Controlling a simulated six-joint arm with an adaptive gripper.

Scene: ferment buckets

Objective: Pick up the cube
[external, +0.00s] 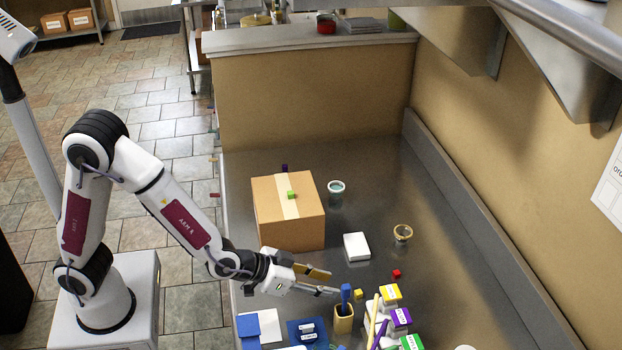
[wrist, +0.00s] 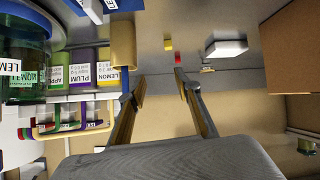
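Several small cubes are in view. A red cube (external: 396,273) lies on the steel counter right of my gripper, and it also shows in the wrist view (wrist: 178,58). A yellow cube (external: 358,294) sits closer to my gripper, and the wrist view shows it too (wrist: 168,44). A green cube (external: 291,195) rests on top of the cardboard box (external: 313,228). My gripper (external: 333,282) is open, with its two fingers apart and nothing between them in the wrist view (wrist: 161,77). It is above the counter, left of the yellow and red cubes, and apart from both.
A tan holder with a blue item (external: 343,318) stands just in front of my gripper. Labelled boxes (external: 400,318) crowd the lower right. A white block (external: 357,246), a round jar (external: 402,233) and a cup (external: 336,187) stand farther back. The right side of the counter is mostly bare.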

